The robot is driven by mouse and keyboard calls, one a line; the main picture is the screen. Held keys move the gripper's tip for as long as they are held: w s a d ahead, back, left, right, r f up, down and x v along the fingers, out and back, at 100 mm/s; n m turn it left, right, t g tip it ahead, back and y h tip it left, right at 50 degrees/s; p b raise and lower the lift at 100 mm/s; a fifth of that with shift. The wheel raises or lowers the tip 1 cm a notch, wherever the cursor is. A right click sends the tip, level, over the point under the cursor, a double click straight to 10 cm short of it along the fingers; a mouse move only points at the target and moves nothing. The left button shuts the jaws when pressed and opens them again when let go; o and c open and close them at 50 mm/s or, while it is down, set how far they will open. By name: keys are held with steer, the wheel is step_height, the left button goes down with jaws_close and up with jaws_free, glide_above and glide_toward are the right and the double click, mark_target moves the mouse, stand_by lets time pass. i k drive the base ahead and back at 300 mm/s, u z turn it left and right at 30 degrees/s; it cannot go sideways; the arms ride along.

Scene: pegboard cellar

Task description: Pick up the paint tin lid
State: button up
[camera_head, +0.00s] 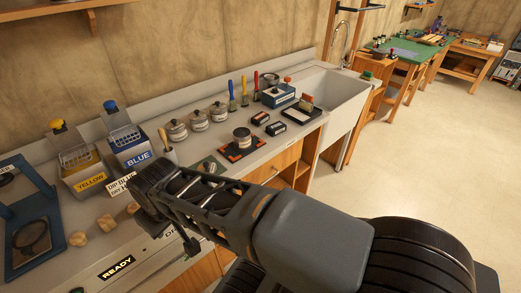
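Several small grey tins with knobbed lids stand in a row on the counter, the nearest one (177,131) at the left, then a middle tin (198,121) and a right tin (218,112). Another small tin (242,140) with a dark top stands on a black mat with orange corners (232,155). I cannot tell which top is the paint tin lid, and no loose lid is clear to see. My gripper (165,222) hangs over the counter's front part, left of and nearer than the tins, apart from them. My arm hides its fingertips in part, so its opening is unclear.
A yellow-labelled bin (82,172) and a blue-labelled bin (128,140) stand left. Wooden blocks (78,239) and a blue-framed stand (30,235) are at far left. Upright coloured tools (244,92), dark boxes (260,118) and a sink (330,92) lie right. The floor at right is clear.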

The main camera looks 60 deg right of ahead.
mark_target(211, 167)
steer(key=u, duration=0.05)
steer(key=k, duration=0.5)
steer(key=z, duration=0.85)
steer(key=i, duration=0.85)
steer(key=z, duration=0.7)
